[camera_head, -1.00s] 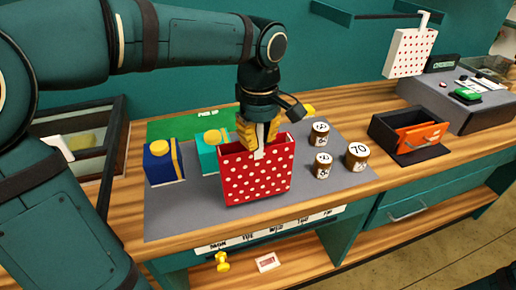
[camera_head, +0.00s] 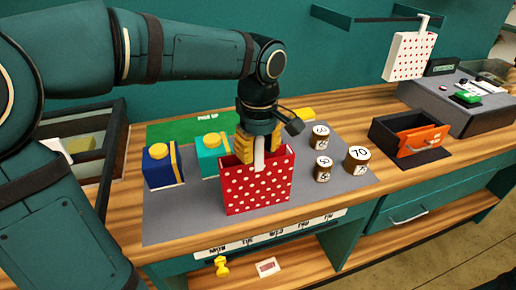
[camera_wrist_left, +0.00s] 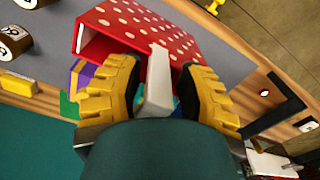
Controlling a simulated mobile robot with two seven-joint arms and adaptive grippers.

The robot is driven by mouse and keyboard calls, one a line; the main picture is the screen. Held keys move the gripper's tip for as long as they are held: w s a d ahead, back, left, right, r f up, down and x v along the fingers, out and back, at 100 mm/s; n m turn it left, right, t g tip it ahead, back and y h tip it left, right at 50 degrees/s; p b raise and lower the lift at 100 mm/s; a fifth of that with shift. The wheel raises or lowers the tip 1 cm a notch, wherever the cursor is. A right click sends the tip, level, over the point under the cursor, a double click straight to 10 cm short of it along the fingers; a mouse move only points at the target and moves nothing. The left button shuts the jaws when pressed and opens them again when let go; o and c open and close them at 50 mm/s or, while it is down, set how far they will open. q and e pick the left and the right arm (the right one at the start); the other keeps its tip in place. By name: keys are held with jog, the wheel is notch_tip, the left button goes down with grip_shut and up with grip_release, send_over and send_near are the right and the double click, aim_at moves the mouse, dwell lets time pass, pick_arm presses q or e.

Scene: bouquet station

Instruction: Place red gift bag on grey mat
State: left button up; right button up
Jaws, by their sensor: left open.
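The red gift bag with white dots (camera_head: 258,190) stands upright on the grey mat (camera_head: 175,222), near its front edge. My left gripper (camera_head: 261,160) is above the bag's opening, its yellow fingers apart on either side of a white handle. In the left wrist view the fingers (camera_wrist_left: 158,100) are open around the white handle (camera_wrist_left: 158,80), with the bag (camera_wrist_left: 140,30) beyond them. Whether a finger still touches the handle cannot be told. My right gripper is not in view.
A blue box (camera_head: 160,170) and a teal box (camera_head: 210,160) stand left of the bag. Several brown numbered weights, one marked 70 (camera_head: 357,160), stand to its right. A black tray with an orange front (camera_head: 420,140) lies further right. The mat's front left is clear.

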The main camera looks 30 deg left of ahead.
pick_arm(q)
notch_tip(320, 180, up, 11)
jog(key=p, duration=0.3)
jog(key=shift+d+f, duration=0.1)
jog(key=shift+f, duration=0.05)
jog(key=shift+r, duration=0.65)
